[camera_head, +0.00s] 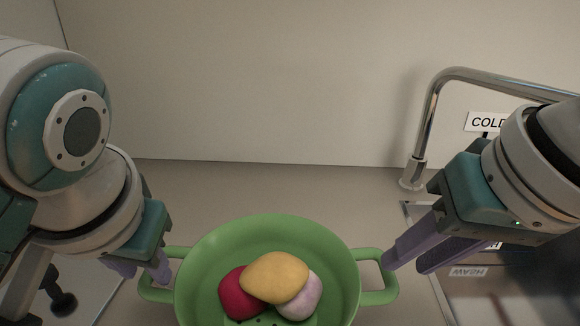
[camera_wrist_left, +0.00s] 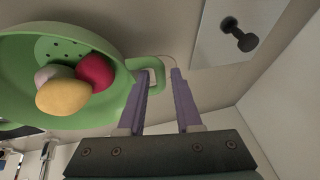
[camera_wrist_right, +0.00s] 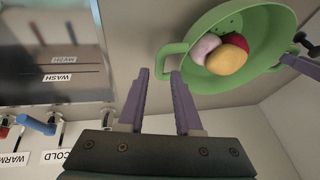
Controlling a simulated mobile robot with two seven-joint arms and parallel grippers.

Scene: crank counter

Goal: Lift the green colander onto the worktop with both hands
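The green colander (camera_head: 270,228) is in the lower middle of the head view, between my grippers. It holds a yellow (camera_head: 275,277), a red (camera_head: 238,294) and a pale pink (camera_head: 302,298) rounded item. Its left handle (camera_head: 150,290) is by my left gripper (camera_head: 140,268). In the left wrist view that gripper (camera_wrist_left: 163,72) is open, its fingertips around the handle's outer bar. The right handle (camera_head: 385,292) is by my right gripper (camera_head: 405,264). In the right wrist view that gripper (camera_wrist_right: 161,73) is open, its fingertips around the handle (camera_wrist_right: 162,58). Contact is unclear.
A sink (camera_head: 500,295) with a tall chrome tap (camera_head: 430,110) and a COLD label (camera_head: 488,122) is at the right. A pale panel with a dark knob (camera_head: 62,303) is at the left. The worktop (camera_head: 270,188) behind the colander is clear up to the wall.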

